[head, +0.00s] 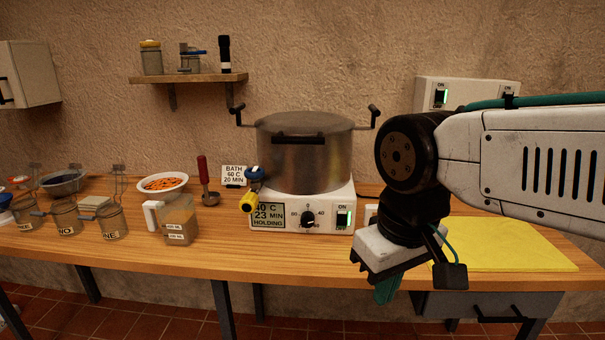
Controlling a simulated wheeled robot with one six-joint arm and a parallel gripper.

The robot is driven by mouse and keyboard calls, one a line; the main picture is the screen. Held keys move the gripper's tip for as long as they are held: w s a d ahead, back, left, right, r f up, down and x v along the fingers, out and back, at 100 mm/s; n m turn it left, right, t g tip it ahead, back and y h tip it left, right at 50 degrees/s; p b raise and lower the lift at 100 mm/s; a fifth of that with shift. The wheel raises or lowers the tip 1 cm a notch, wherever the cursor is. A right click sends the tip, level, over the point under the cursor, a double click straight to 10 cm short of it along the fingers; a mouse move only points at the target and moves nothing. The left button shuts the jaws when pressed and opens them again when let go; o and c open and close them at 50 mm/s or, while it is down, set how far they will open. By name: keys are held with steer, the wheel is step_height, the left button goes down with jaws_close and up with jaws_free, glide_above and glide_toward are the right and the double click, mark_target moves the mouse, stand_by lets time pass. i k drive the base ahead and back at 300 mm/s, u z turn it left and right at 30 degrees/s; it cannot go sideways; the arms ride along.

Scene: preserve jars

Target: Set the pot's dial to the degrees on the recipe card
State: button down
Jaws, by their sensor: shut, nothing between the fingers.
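The steel pot (305,155) stands lidded on a white heater base. The base's display (268,215) reads 40 C, 23 MIN, HOLDING. The black dial (308,218) is on the base's front, with 80 and 40 legible beside it; its pointer is too small to read surely.
A blue and yellow valve (250,190) juts from the base's left. A measuring jug (178,220), carrot bowl (163,183) and several jars stand left. A yellow mat (510,245) lies right.

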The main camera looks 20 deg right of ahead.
mark_target(308, 221)
steer(key=u, duration=2.15)
steer(key=k, duration=0.9)
steer(key=z, duration=1.4)
steer(key=i, duration=0.5)
